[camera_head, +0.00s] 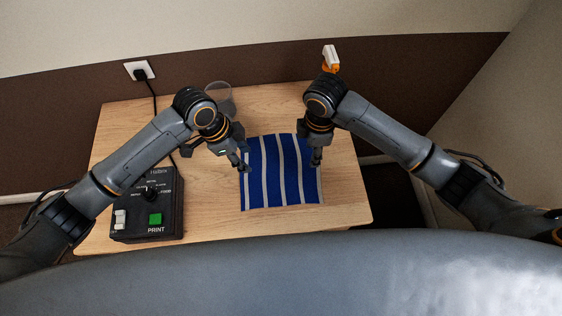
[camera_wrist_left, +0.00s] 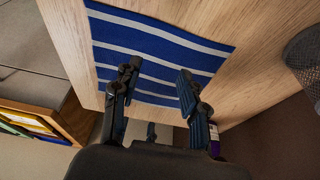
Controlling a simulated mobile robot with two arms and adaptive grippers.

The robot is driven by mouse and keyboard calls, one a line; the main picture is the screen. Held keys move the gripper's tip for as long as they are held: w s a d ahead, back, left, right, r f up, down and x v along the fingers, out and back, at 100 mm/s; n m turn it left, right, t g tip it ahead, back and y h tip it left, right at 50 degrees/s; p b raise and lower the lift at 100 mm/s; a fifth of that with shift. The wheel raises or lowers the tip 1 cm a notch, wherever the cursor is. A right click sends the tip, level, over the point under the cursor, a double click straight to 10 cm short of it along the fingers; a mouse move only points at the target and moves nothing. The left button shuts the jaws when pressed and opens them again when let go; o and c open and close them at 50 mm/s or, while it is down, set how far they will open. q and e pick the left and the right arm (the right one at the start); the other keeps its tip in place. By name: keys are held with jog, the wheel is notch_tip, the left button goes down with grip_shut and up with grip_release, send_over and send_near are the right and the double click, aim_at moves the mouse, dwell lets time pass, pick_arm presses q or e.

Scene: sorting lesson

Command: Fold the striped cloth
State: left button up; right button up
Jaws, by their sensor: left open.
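The striped cloth (camera_head: 270,185) is blue with white stripes and lies spread flat on the wooden table. It also shows in the left wrist view (camera_wrist_left: 150,42), partly hidden behind the fingers. My left gripper (camera_head: 244,165) is at the cloth's left edge, above its upper half. In the left wrist view its two fingers (camera_wrist_left: 158,84) are apart, with cloth seen between them and nothing held. My right gripper (camera_head: 316,160) points down at the cloth's right edge. Its fingers are small and seen edge-on, so I cannot tell whether they are open.
A black control box (camera_head: 147,205) with a green PRINT button stands at the table's left front, its cable running to a wall socket (camera_head: 139,70). A mesh cup (camera_head: 219,97) stands behind my left gripper. A white and orange object (camera_head: 331,59) is at the back.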

pick_arm(q)
notch_tip(320, 180, down, 6)
jog(key=shift+r, duration=0.15)
pick_arm(e)
notch_tip(320, 180, down, 6)
jog(key=shift+s+r, duration=0.1)
jog(key=shift+r, duration=0.1)
pick_arm(q)
jog(key=shift+s, duration=0.1)
jog(key=shift+f+b, duration=0.3)
pick_arm(e)
jog(key=shift+f, duration=0.35)
pick_arm(q)
jog(key=shift+r, duration=0.1)
pick_arm(e)
jog(key=shift+r, duration=0.15)
pick_arm(q)
jog(key=c, duration=0.6)
pick_arm(e)
jog(key=c, duration=0.6)
pick_arm(q)
grip_shut()
pick_arm(e)
grip_shut()
jog(key=shift+f, duration=0.2)
pick_arm(q)
jog(key=shift+s, duration=0.1)
pick_arm(e)
jog(key=shift+s+f, duration=0.1)
jog(key=shift+s, duration=0.1)
